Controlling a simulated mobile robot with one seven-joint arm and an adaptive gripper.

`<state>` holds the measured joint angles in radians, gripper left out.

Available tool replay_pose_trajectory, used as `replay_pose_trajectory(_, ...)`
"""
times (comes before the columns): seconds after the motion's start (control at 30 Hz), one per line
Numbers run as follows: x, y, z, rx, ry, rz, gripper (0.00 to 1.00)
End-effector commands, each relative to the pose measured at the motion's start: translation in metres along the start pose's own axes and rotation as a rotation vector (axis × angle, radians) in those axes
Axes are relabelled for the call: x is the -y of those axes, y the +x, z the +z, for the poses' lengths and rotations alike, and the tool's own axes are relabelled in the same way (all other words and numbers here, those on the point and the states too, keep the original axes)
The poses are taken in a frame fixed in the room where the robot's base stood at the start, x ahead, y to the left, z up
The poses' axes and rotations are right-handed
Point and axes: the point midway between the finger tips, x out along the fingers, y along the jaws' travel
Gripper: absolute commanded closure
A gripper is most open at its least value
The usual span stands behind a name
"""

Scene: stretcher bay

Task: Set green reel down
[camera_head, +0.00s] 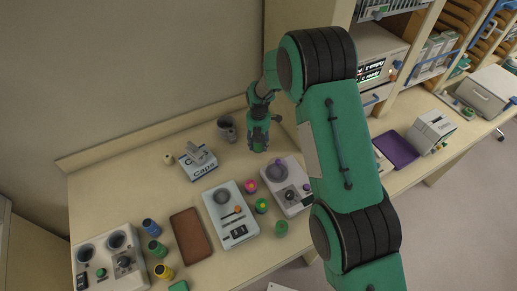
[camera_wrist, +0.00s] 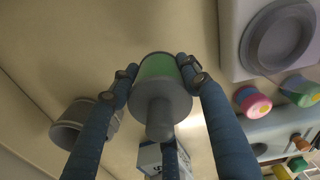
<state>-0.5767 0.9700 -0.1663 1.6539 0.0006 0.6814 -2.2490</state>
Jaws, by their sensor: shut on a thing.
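My gripper (camera_wrist: 157,78) is shut on the green reel (camera_wrist: 158,67), a green piece with a grey rounded end and a grey stub facing the wrist camera. The fingers press it from both sides. In the head view my gripper (camera_head: 258,146) points down over the bare back part of the bench (camera_head: 140,188), right of the grey cup (camera_head: 227,129). The reel is hard to make out there, and I cannot tell whether it touches the bench.
The blue-and-white Caps box (camera_head: 198,162) stands left of my gripper. A pink reel (camera_head: 251,186), small green pieces (camera_head: 261,205) and a white device with a grey dish (camera_head: 287,187) stand in front. A brown mat (camera_head: 191,235) lies front left. Bare bench lies at back left.

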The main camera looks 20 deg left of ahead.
Motion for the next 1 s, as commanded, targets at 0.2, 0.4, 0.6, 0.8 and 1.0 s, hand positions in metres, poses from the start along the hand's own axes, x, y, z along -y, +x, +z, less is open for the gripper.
replay_pose_trajectory(0.2, 0.000, -0.001, 0.000, 0.000, 0.000, 0.001, 0.81)
replay_pose_trajectory(0.4, 0.000, 0.005, 0.000, 0.000, 0.000, -0.001, 0.81)
replay_pose_trajectory(0.6, 0.000, 0.025, 0.000, 0.000, 0.000, 0.000, 0.81)
replay_pose_trajectory(0.8, 0.000, 0.039, 0.000, 0.000, 0.000, 0.000, 0.81)
replay_pose_trajectory(1.0, 0.000, 0.041, 0.000, 0.001, 0.000, 0.001, 0.81)
